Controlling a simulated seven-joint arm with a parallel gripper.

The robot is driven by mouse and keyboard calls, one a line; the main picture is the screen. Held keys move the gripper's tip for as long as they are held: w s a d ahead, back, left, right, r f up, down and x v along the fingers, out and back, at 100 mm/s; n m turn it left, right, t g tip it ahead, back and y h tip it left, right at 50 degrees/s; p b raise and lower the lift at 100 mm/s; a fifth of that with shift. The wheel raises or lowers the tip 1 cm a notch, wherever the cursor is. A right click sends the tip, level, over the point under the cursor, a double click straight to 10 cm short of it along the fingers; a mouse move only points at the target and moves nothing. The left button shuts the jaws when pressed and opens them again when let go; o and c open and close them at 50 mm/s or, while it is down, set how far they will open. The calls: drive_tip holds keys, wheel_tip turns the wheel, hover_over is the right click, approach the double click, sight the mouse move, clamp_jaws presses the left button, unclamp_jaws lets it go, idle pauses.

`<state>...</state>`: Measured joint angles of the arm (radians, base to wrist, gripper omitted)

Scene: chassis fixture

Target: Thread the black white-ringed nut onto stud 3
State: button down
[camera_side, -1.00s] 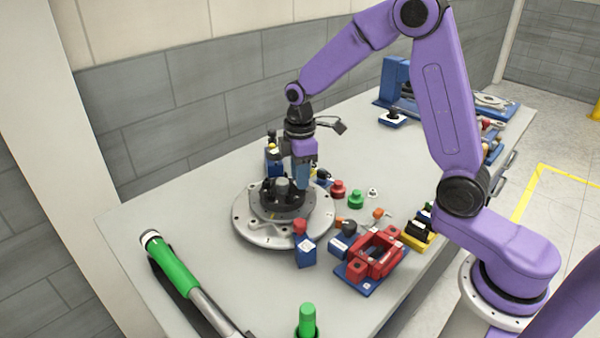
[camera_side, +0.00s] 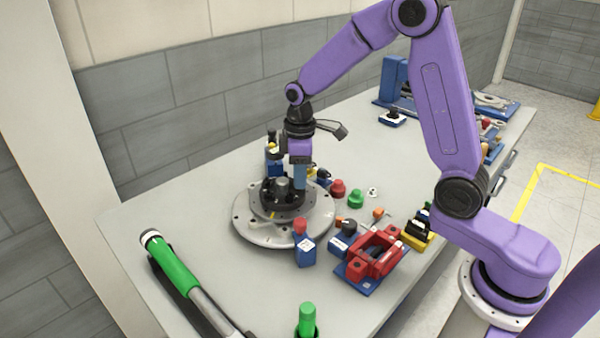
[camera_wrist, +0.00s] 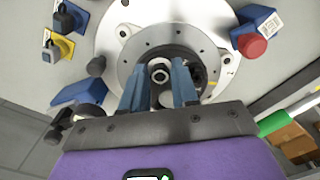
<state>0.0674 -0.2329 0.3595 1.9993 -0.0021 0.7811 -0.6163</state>
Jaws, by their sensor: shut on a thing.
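My gripper (camera_wrist: 159,76) points down over the round fixture. Its two blue fingers are shut on the black white-ringed nut (camera_wrist: 160,74), which shows between the fingertips as a light ring around a dark hole. In the side view, my gripper (camera_side: 300,180) is at the right rear of the fixture's black hub (camera_side: 270,203). The hub stands on a round silver chassis plate (camera_side: 248,229). Stud 3 cannot be picked out, and whether the nut touches a stud cannot be told.
A blue block with a red knob (camera_side: 305,250) stands beside the plate's front edge. Red (camera_side: 338,188) and green (camera_side: 356,199) knobs lie to the right. A red fixture (camera_side: 374,255) stands front right. A green-handled tool (camera_side: 172,266) lies front left.

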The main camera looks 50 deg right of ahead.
drive_tip(key=shift+m, duration=1.7)
drive_tip(key=c, duration=0.8)
unclamp_jaws()
drive_tip(key=c, duration=0.5)
drive_tip(key=shift+c, duration=0.2)
drive_tip(key=n, duration=0.3)
drive_tip(key=shift+n, duration=0.3)
